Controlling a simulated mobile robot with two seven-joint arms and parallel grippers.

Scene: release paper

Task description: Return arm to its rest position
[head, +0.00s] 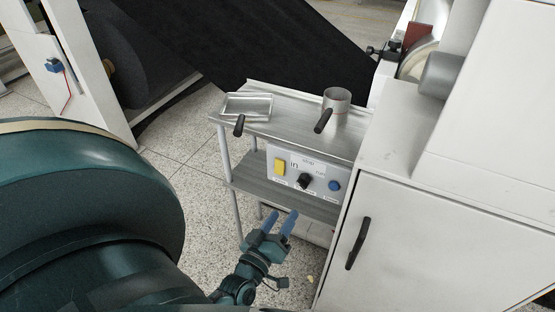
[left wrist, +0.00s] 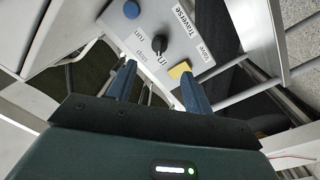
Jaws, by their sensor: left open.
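My left gripper (head: 284,223) is open, with two blue fingers pointing up toward the control panel (head: 305,175) on the metal stand. Nothing shows between the fingers. In the left wrist view the gripper (left wrist: 158,80) faces the panel, which has a black knob (left wrist: 160,43), a yellow switch (left wrist: 180,70) and a blue button (left wrist: 131,9). The fingers seem to be a little short of the panel, though the exact gap cannot be told. A large dark green arm part of mine fills the lower left of the head view. My right gripper is not in view.
The metal stand (head: 283,121) bears a shallow tray (head: 247,106) and a metal cup (head: 337,99), both with black handles. A white cabinet (head: 410,240) with a black handle stands close on the right. Speckled floor (head: 195,150) is open left of the stand.

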